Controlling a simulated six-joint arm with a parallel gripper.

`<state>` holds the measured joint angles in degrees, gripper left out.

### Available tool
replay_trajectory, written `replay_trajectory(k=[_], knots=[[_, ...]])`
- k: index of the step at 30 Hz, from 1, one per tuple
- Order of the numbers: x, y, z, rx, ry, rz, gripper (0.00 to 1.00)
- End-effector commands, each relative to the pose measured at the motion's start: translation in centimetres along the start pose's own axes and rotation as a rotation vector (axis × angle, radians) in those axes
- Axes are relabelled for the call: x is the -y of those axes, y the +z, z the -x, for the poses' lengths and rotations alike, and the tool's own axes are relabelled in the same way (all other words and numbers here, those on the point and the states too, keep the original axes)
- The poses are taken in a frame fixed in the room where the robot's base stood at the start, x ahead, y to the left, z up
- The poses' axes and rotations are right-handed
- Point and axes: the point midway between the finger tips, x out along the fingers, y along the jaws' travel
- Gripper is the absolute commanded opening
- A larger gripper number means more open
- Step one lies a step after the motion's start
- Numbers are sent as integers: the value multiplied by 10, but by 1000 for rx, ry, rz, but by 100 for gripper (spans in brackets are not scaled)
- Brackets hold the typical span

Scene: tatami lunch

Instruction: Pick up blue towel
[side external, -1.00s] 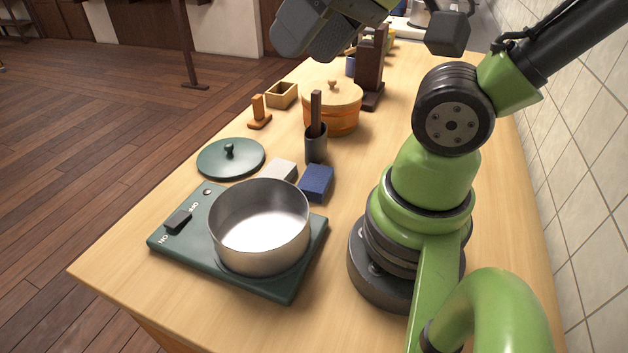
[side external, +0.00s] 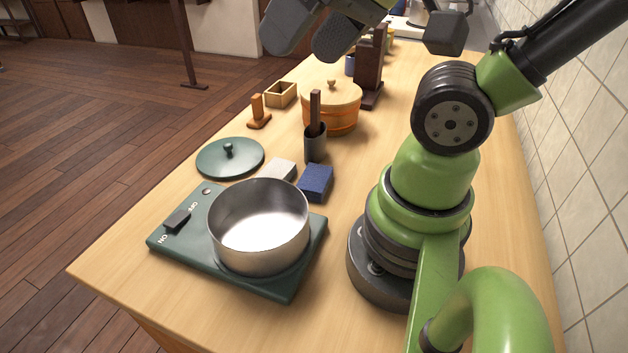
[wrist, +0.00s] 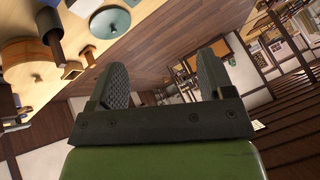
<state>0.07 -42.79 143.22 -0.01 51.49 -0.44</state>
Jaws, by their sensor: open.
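The blue towel (side external: 316,181) is a small folded block lying flat on the wooden counter, just behind the steel pot and beside a light grey folded cloth (side external: 279,171). My gripper (side external: 312,45) is at the top of the side external view, raised above the counter and well apart from the towel. In the wrist view my gripper (wrist: 163,82) shows two dark fingers spread apart with nothing between them. I cannot make out the blue towel in the wrist view.
The steel pot (side external: 258,240) stands on a green cooker (side external: 180,248). Near the towel are a dark cup (side external: 315,148) holding a utensil, a green lid (side external: 215,158) and a wooden tub (side external: 335,117). The tiled wall (side external: 590,200) bounds the right side.

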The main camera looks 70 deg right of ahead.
Motion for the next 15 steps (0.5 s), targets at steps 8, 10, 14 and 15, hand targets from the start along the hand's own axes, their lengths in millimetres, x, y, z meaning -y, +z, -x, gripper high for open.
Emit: replay_trajectory(k=[8, 10, 14, 15], knots=[[-30, -27, -39, 125, 134, 407, 74], [-47, -35, -57, 202, 165, 599, 74], [-84, -42, -90, 363, 160, 957, 74], [-96, -42, -100, 415, 141, 1064, 74]])
